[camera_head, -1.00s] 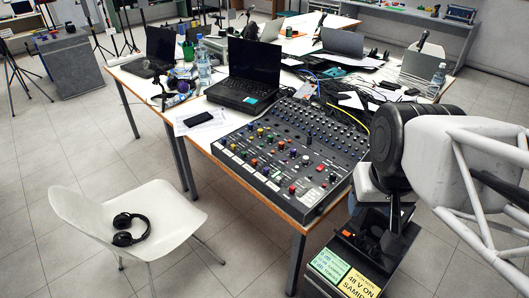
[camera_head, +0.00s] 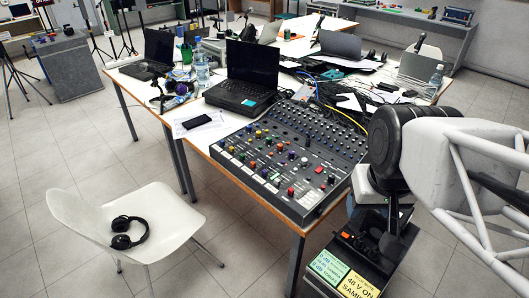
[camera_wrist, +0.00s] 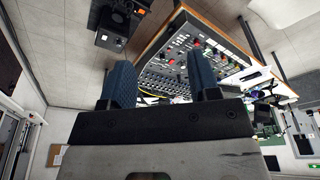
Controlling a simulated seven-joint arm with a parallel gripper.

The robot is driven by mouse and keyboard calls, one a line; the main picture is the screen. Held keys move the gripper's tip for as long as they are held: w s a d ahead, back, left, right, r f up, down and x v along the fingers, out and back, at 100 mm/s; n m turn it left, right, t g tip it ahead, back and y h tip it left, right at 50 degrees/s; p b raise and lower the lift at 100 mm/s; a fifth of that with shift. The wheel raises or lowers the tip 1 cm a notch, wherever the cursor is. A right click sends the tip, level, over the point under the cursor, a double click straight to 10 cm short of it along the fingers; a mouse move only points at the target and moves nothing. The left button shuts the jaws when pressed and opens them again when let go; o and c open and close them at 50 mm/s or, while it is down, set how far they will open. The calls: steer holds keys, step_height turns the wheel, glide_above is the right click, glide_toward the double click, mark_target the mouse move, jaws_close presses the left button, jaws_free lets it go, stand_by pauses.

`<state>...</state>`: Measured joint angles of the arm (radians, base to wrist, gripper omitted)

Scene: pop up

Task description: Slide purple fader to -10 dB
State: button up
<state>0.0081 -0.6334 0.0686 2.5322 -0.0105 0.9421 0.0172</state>
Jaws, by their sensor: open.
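The mixing console (camera_head: 335,143) lies at the front right corner of the table, with rows of coloured caps and knobs. A small purple cap (camera_head: 265,172) shows on its front left part. It is too small to read its position against any dB scale. The console also shows upside down in the wrist view (camera_wrist: 176,66). My gripper (camera_wrist: 162,82) is open and empty in the wrist view, its two blue fingers wide apart. It is away from the console, and its fingers hide part of it. The gripper itself is not visible in the head view.
A black laptop (camera_head: 250,72) stands behind the console, with a phone (camera_head: 197,121) on paper to its left. Cables (camera_head: 350,112) lie along the console's far right side. A white chair (camera_head: 165,215) with headphones (camera_head: 129,232) stands in front. A labelled black box (camera_head: 362,250) is at lower right.

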steer(key=c, duration=0.4)
steer(key=shift+w+a+r, duration=0.1)
steer(key=shift+w, duration=0.45)
steer(key=shift+c, duration=0.3)
steer(key=w+a+f+n+g, duration=0.1)
steer(key=w+a+f+n, duration=0.2)
steer(key=w, duration=0.8)
steer(key=w+a+f+n, duration=0.2)
steer(key=w+a, duration=0.2)
steer(key=w, duration=0.8)
steer(key=w+a+f+n, duration=0.1)
steer(key=w+a+f, duration=0.3)
steer(key=w+f, duration=0.1)
steer(key=w+a+f+n+g, duration=0.1)
steer(key=w+a+f, duration=0.2)
steer(key=w+f, duration=0.3)
steer(key=w+a+f+n, duration=0.2)
steer(key=w+a+f, duration=0.2)
steer(key=w+f, duration=0.2)
steer(key=shift+w+a+f+g, duration=0.15)
steer(key=shift+a+f+g, duration=0.15)
steer(key=shift+a, duration=0.05)
steer(key=shift+w+a+f, duration=0.1)
steer(key=shift+w+f, duration=0.05)
steer(key=shift+f, duration=0.05)
steer(key=shift+f, duration=0.2)
